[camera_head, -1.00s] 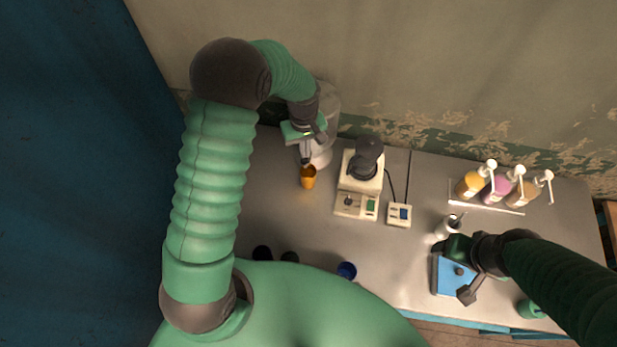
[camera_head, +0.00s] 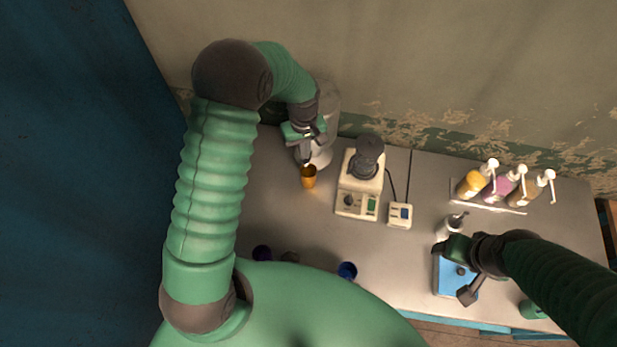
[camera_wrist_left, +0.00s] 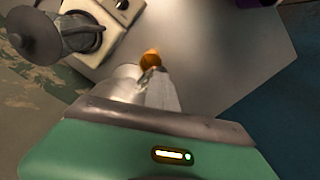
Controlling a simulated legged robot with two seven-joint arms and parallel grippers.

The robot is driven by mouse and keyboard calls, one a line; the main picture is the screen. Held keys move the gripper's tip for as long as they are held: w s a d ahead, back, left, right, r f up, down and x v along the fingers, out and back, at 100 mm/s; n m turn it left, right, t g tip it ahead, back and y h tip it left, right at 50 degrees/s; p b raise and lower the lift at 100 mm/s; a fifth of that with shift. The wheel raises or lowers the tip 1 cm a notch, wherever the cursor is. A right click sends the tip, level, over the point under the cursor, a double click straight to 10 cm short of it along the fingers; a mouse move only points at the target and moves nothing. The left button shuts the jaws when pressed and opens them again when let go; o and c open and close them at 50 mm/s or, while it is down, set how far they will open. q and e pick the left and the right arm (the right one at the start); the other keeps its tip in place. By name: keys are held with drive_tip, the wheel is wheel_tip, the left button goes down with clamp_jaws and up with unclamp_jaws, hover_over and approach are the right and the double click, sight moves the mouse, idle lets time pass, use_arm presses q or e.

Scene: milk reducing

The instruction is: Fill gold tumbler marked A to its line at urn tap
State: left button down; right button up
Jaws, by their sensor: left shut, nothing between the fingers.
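The gold tumbler (camera_head: 309,177) stands upright on the table just in front of the urn. It also shows in the left wrist view (camera_wrist_left: 150,59), just beyond my fingertips. The metal urn (camera_head: 329,104) stands at the back by the wall, partly hidden by my left arm. My left gripper (camera_head: 307,158) is shut and empty, at the urn's front by its tap, just behind and above the tumbler. The tap itself is hidden by the gripper. The tumbler's mark, line and fill level are too small to read. My right gripper (camera_head: 455,245) is beside a blue box; its fingers are not clear.
A cream machine with a dark grey pitcher (camera_head: 367,158) stands right of the tumbler, with a small wired box (camera_head: 400,214) beside it. Pump bottles (camera_head: 500,185) stand on a tray at right. The blue box (camera_head: 455,277) and a dark blue cup (camera_head: 347,271) are near the front.

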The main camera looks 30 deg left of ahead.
use_arm(q)
drive_tip(key=shift+f+b, duration=0.4)
drive_tip(key=shift+f, duration=0.5)
idle(7.1)
